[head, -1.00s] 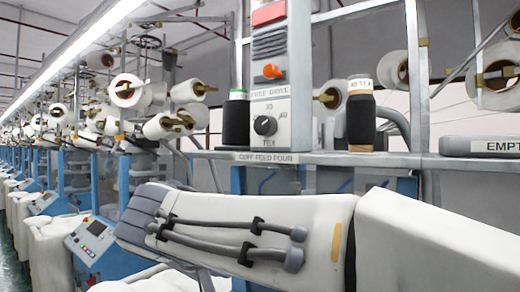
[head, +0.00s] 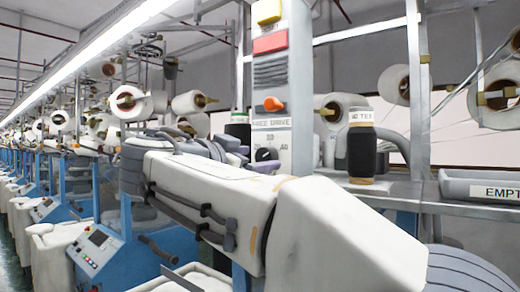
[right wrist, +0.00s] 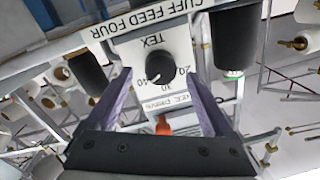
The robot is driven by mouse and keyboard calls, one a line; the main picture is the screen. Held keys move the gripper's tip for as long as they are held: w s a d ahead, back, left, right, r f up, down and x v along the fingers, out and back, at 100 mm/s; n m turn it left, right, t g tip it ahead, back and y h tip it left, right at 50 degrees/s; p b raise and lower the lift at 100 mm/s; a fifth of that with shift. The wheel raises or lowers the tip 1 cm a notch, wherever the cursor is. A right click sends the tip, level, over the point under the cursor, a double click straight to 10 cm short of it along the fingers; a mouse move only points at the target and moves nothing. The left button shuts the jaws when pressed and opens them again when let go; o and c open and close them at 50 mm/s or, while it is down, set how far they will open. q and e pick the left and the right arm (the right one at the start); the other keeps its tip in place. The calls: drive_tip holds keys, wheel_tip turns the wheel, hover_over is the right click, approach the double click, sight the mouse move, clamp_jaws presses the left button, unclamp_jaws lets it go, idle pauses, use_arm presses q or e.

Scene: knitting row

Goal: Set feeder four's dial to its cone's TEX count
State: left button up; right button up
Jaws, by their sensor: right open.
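The feeder's dial (head: 266,154) is a round black knob on a pale panel (head: 270,85), partly behind my right gripper (head: 243,158) in the head view. In the right wrist view the dial (right wrist: 159,72) appears upside down, with 20, 30 and 40 around it and TEX beside it. The plate (right wrist: 152,22) reads CUFF FEED FOUR. My right gripper (right wrist: 160,82) is open, its purple fingers either side of the dial in that view; contact cannot be told. The pointer setting is unclear. A black cone (head: 361,155) stands upright right of the panel, its pale label apparently reading 40 TEX.
Another dark cone (head: 238,132) stands left of the panel. An orange knob (head: 273,104) and red and yellow blocks sit above the dial. A grey tray (head: 482,186) marked EMPT sits on the metal shelf (head: 400,197) at right. Machines line the left.

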sight(266, 157)
drive_tip(key=shift+p+x, duration=0.3)
drive_tip(key=shift+x, duration=0.85)
clamp_jaws()
